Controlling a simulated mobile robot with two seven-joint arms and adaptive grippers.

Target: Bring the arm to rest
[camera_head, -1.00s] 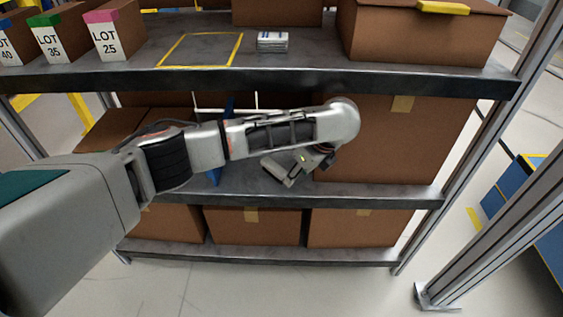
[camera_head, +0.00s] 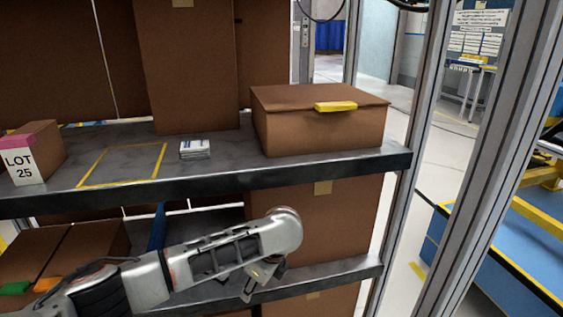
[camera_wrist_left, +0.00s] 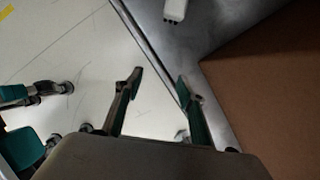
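My left arm (camera_head: 215,258) comes in from the lower left in the head view, in front of the shelf's lower level. My left gripper (camera_head: 260,280) shows small below the arm's rounded end, partly hidden there. In the left wrist view its two fingers (camera_wrist_left: 160,90) stand apart with nothing between them. Pale floor and the edge of a dark shelf lie behind the fingers. My right gripper is not in view.
The dark shelf (camera_head: 235,176) carries a lidded brown box (camera_head: 320,130) with a yellow handle, a small white stack (camera_head: 195,149) and a LOT 25 box (camera_head: 36,152). A metal post (camera_head: 408,160) stands to the right. A brown box (camera_wrist_left: 270,80) is close right of my left gripper.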

